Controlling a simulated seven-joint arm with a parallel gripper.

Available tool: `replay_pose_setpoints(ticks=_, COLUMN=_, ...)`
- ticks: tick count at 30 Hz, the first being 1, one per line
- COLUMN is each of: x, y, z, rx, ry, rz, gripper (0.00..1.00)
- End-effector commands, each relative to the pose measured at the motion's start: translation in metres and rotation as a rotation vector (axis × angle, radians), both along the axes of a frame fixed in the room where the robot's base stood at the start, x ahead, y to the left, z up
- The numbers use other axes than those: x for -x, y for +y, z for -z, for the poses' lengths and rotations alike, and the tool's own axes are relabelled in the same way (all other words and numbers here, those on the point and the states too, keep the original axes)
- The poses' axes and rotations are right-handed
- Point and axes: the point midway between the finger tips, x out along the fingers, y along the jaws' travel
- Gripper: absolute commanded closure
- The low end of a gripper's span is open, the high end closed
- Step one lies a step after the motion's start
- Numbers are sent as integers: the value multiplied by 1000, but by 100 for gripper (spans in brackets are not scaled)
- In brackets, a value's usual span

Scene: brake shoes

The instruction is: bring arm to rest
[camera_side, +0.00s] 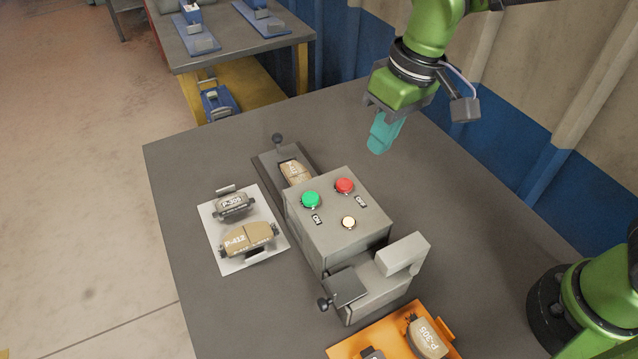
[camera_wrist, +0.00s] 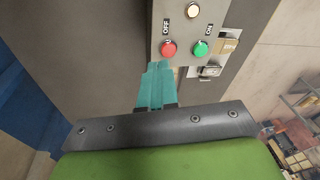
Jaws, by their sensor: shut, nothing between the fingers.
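My gripper (camera_side: 380,133) has teal fingers and hangs in the air above the far right part of the dark table, behind the control box. Its fingers are shut together with nothing between them. In the wrist view my gripper (camera_wrist: 157,72) shows at the middle, with the control box beyond the fingertips. The grey control box (camera_side: 338,235) has a green ON button (camera_side: 311,200), a red OFF button (camera_side: 344,186) and a pale lamp (camera_side: 348,222). My gripper is apart from the box and touches nothing.
A white plate (camera_side: 223,254) holds brake shoes P-305 (camera_side: 232,206) and P-412 (camera_side: 248,240). Another shoe (camera_side: 296,173) sits in the fixture behind the box. An orange tray (camera_side: 372,340) with shoes lies at the front. The table's right side (camera_side: 460,210) is clear. A wall stands behind.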

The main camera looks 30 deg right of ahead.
Motion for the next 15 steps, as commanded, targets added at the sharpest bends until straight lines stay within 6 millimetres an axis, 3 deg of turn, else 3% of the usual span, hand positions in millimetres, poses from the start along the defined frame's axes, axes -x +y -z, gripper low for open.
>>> replay_pose_setpoints(ticks=1, x=8, y=-23, z=-9, rx=-32, ry=-29, rz=61, gripper=100)
replay_pose_setpoints(ticks=6, x=39, y=-86, z=-23, rx=-126, ry=-130, rz=254, gripper=100)
replay_pose_setpoints(ticks=12, x=78, y=-141, z=-26, rx=-205, ry=-260, rz=460, gripper=100)
replay_pose_setpoints(ticks=15, x=91, y=-159, z=-27, rx=-225, ry=-315, rz=529, gripper=100)
